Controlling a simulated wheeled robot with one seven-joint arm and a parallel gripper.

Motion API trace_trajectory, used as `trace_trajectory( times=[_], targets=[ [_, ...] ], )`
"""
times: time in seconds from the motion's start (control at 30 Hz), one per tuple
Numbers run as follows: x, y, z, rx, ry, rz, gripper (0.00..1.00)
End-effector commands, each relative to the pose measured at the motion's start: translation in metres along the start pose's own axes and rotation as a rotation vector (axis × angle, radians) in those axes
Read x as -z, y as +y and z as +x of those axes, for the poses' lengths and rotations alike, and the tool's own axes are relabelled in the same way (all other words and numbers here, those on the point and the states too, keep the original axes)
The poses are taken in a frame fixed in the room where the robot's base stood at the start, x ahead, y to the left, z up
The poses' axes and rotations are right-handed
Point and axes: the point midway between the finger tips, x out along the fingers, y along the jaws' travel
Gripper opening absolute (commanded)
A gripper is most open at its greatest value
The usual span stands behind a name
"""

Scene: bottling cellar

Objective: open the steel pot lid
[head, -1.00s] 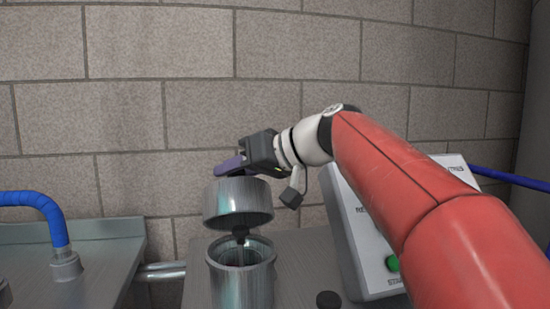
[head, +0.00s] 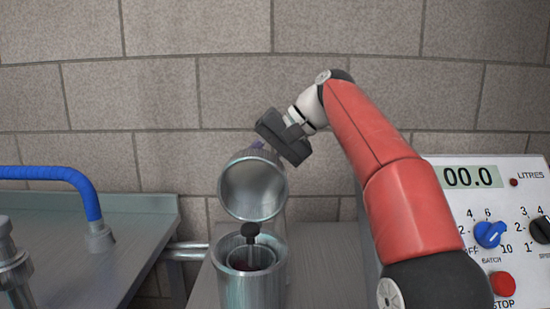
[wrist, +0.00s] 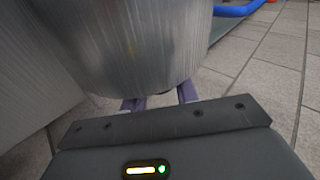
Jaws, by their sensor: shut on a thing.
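The steel pot (head: 252,288) stands on the bench in the head view, its mouth uncovered at the front. A black-knobbed rod (head: 251,240) stands up from inside it. The steel lid (head: 252,190) is tilted up above the pot's back, its hollow underside facing me. My gripper (head: 262,147) is behind the lid's top edge, with purple fingers mostly hidden there. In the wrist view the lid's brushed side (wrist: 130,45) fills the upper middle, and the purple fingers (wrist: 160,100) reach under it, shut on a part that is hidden.
A control box (head: 490,205) with a display, dials and a red stop button stands at the right. A blue hose (head: 60,175) meets a steel fitting on the left counter (head: 150,225). A block wall is close behind.

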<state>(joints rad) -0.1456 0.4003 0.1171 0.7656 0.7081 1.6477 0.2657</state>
Motion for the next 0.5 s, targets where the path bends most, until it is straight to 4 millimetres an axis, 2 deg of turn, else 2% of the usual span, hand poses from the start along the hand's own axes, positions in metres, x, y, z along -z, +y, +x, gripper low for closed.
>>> trace_trajectory(
  times=[0.2,0.5],
  targets=[
    [0.0010,0.0030,0.0105,-0.007,-0.053,0.050,0.00],
    [0.0005,0.0030,0.0128,-0.008,-0.069,0.064,0.00]
  ],
)
